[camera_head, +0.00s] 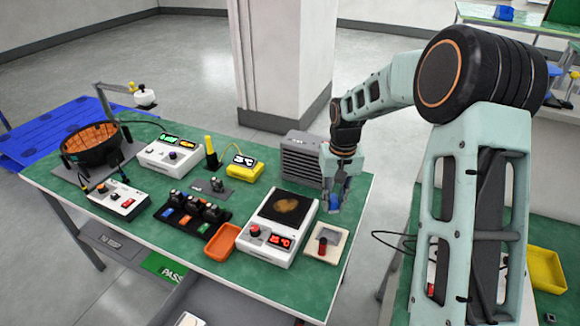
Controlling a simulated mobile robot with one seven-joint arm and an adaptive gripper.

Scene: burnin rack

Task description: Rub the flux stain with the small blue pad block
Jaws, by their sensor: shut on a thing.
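The flux stain (287,206) is a brown-orange patch on the dark top plate of a white device with a red display (268,243), at the right part of the green bench. My gripper (336,205) points down just right of that plate, near the bench's right edge. It is shut on the small blue pad block (335,207), of which only a little blue shows between the fingers. The pad is apart from the stain, to its right. I cannot tell whether the pad touches the bench.
A cream tray with a red-handled item (326,243) lies in front of my gripper. A grey finned box (301,160) stands behind the plate. An orange tray (222,243) and a black rack of several parts (193,215) are to the left.

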